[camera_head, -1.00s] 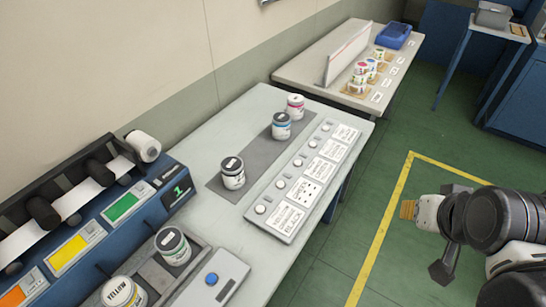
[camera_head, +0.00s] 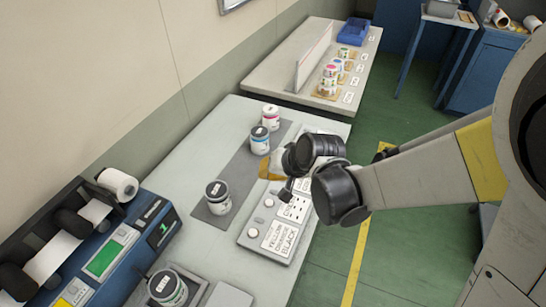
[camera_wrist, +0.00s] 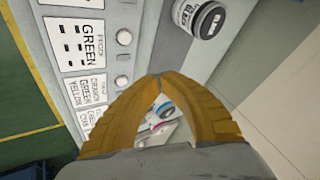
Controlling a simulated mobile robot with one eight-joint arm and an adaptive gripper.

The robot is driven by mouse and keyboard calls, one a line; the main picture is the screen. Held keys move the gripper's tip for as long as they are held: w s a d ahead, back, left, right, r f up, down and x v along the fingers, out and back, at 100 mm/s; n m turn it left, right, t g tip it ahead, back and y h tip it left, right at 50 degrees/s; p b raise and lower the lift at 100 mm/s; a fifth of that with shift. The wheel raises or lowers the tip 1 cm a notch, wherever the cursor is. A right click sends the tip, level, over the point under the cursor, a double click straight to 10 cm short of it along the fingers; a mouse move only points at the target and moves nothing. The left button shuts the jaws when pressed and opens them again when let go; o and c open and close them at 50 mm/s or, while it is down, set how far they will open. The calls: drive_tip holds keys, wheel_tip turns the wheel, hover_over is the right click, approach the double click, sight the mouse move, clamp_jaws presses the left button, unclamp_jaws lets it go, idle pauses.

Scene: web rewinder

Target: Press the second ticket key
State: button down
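The ticket panel (camera_head: 248,243) is a pale strip on the bench with round white keys beside printed cards. In the head view, the nearest key (camera_head: 252,232) and the second from the near end (camera_head: 269,203) show; my arm hides the farther ones. My gripper (camera_head: 268,168) is above the bench by the panel's far half, its yellow fingers pointing down-left. In the wrist view, the fingertips (camera_wrist: 156,76) meet, with nothing between the tips. One key (camera_wrist: 124,37) by a GREEN card (camera_wrist: 88,42) and another (camera_wrist: 122,82) lie left of them. Contact with a key is not visible.
Several labelled cans stand on a grey mat left of the panel, including a black-lidded can (camera_head: 218,198) and a blue-lidded can (camera_head: 260,139). A blue machine (camera_head: 110,250) with a paper web is at lower left. A farther table (camera_head: 270,85) holds more cans. Green floor lies right.

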sight(266, 201)
drive_tip(key=shift+a+f, duration=0.4)
drive_tip(key=shift+a, duration=0.1)
drive_tip(key=shift+f, duration=0.15)
wheel_tip(266, 201, down, 8)
drive_tip(key=b, duration=0.7)
drive_tip(key=shift+f, duration=0.25)
idle(0.9)
drive_tip(key=shift+f+b, duration=0.4)
drive_tip(key=shift+b, duration=0.2)
drive_tip(key=shift+f+b, duration=0.35)
drive_tip(key=shift+f, duration=0.05)
drive_tip(key=shift+r, duration=0.1)
idle(0.4)
drive_tip(key=shift+r+p, duration=0.6)
drive_tip(key=shift+r, duration=0.15)
